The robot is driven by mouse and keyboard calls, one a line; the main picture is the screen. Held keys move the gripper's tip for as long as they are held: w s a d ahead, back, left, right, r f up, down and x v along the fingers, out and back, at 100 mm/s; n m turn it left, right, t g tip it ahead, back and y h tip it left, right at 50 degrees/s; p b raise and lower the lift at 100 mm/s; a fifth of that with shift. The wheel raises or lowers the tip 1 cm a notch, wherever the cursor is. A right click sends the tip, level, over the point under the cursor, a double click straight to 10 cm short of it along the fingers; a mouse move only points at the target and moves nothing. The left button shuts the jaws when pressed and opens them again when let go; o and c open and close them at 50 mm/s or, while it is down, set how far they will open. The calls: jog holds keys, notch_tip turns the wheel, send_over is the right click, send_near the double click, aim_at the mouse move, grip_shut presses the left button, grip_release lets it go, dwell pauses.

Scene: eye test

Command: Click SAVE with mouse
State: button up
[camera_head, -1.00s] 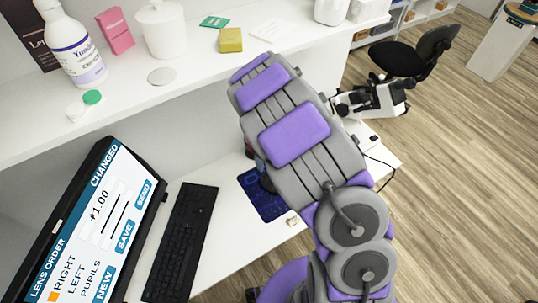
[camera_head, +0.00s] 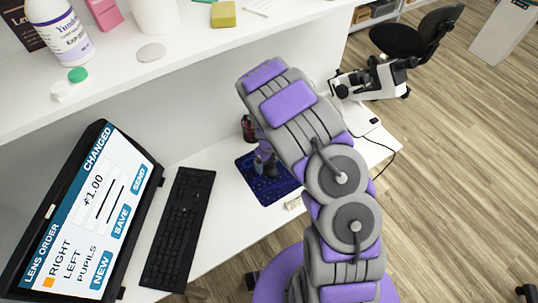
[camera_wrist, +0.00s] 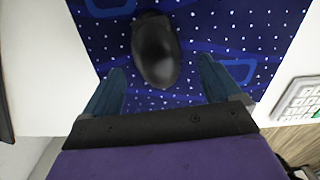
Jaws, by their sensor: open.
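The black mouse (camera_wrist: 156,50) lies on the dark blue, white-dotted mouse pad (camera_wrist: 215,20) in the wrist view. My gripper (camera_wrist: 160,66) is open, with one blue finger on each side of the mouse's near end and nothing gripped. Whether the fingers touch the mouse or pad cannot be told. In the head view the pad (camera_head: 283,189) shows beside my gripper (camera_head: 264,166), and the mouse is hidden by my arm. The tilted monitor (camera_head: 160,180) reads LENS ORDER and CHANGED. Its blue SAVE button (camera_head: 122,221) sits between NEW and SEND. I see no pointer on the screen.
A black keyboard (camera_head: 180,228) lies between monitor and pad. A white keypad-like device (camera_wrist: 298,100) lies right of the pad. A white microscope (camera_head: 370,82) stands behind my arm. A shelf (camera_head: 200,55) with a bottle (camera_head: 60,35) overhangs the desk.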

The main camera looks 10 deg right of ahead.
aim_at(269, 166)
jog(key=shift+a+f, duration=0.15)
jog(key=shift+f, duration=1.6)
jog(key=c, duration=1.1)
